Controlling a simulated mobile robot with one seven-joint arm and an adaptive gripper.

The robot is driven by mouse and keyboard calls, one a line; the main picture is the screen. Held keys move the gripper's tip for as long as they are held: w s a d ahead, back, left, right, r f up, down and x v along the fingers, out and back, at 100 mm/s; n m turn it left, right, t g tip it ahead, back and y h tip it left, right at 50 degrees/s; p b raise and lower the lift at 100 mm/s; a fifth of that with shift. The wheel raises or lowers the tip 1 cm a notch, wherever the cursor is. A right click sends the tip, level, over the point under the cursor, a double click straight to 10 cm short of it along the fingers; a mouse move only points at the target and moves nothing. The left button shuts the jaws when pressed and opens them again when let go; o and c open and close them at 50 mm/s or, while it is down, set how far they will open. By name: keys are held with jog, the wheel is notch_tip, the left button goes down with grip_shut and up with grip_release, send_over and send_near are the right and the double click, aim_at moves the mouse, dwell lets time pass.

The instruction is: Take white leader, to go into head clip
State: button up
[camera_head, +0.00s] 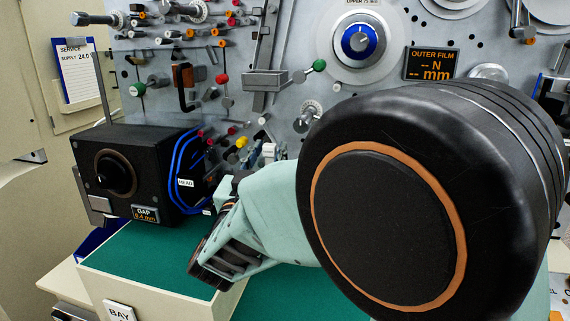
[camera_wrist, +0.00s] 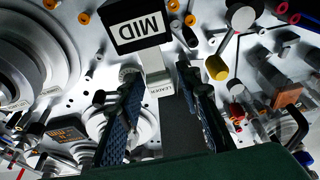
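In the wrist view the white leader (camera_wrist: 155,84), a pale strip marked LEADER, hangs below a black-framed tag reading MID (camera_wrist: 140,27). My gripper (camera_wrist: 157,76) is open, one dark finger on each side of the strip. Gaps show between strip and fingers; I cannot tell how deep the strip lies between them. In the head view my arm hides most of the gripper and I cannot make out the leader surely. A HEAD label (camera_head: 185,183) sits by blue loops on the black box's right side; the clip itself is not clear.
The black box (camera_head: 124,168) with a GAP display stands left on a green-topped bench (camera_head: 150,255). The grey panel (camera_head: 285,40) behind carries many pegs, knobs and levers. A yellow-capped peg (camera_wrist: 216,68) stands close right of my fingers.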

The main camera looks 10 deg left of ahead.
jog(key=c, duration=0.7)
jog(key=shift+r, duration=0.1)
jog(key=shift+r+p, duration=1.15)
jog(key=shift+r, duration=0.8)
jog(key=shift+s, duration=0.1)
jog(key=r+v, duration=0.1)
jog(key=v, duration=0.3)
jog(key=r+b+v, duration=0.1)
jog(key=v, duration=0.6)
jog(key=shift+s+a+r, duration=0.1)
jog(key=shift+s+r, duration=0.2)
jog(key=shift+s, duration=0.3)
jog(key=shift+a, duration=0.15)
